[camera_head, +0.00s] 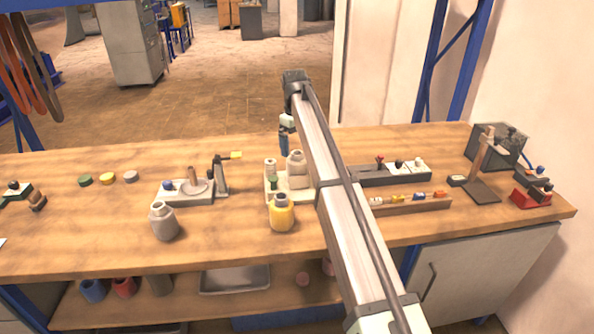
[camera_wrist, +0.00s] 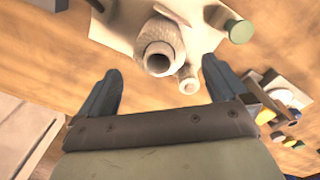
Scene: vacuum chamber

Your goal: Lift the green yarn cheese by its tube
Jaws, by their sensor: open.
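On a pale tray (camera_head: 303,194) stands a fat pale jar-shaped body (camera_head: 296,172) with a hollow tube end on top. It looks beige-grey, so I cannot tell that it is the green yarn cheese. The wrist view looks down on its tube (camera_wrist: 159,58). A small green piece (camera_head: 273,183) is at the tray's left; a green round top shows in the wrist view (camera_wrist: 240,31). A slim pale cylinder (camera_head: 270,167) stands beside the fat body. My gripper (camera_head: 284,152) is open and empty behind and above the tray; its fingers (camera_wrist: 160,78) point down, apart from everything.
A yellow jar-shaped body (camera_head: 282,213) stands in front of the tray, and a grey one (camera_head: 164,222) to the left. A stand with a yellow-ended lever (camera_head: 222,178) is left of the tray. A long rack (camera_head: 410,204) lies to the right, partly behind my arm.

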